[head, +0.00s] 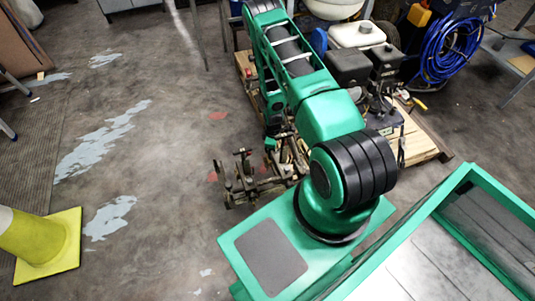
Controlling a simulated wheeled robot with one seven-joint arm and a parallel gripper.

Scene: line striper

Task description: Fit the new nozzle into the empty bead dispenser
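The line striper (352,66) stands on a wooden pallet at the upper middle, partly hidden behind my green arm. A metal assembly of rods, clamps and small holders (245,180) sticks out from it low over the floor, left of my arm's shoulder. Bead dispensers may be on this assembly, but I cannot single out an empty one. I cannot make out the new nozzle. My arm folds over and reaches down to the assembly. My gripper (272,144) is small and partly hidden there. I cannot tell its opening, whether it holds anything, or whether it touches the assembly.
The pallet (425,141) edges out to the right. A coiled blue hose (449,48) is at the upper right. A yellow cone (38,246) stands at the lower left. Table legs show at the edges. The concrete floor (150,150) on the left is mostly clear, with pale patches.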

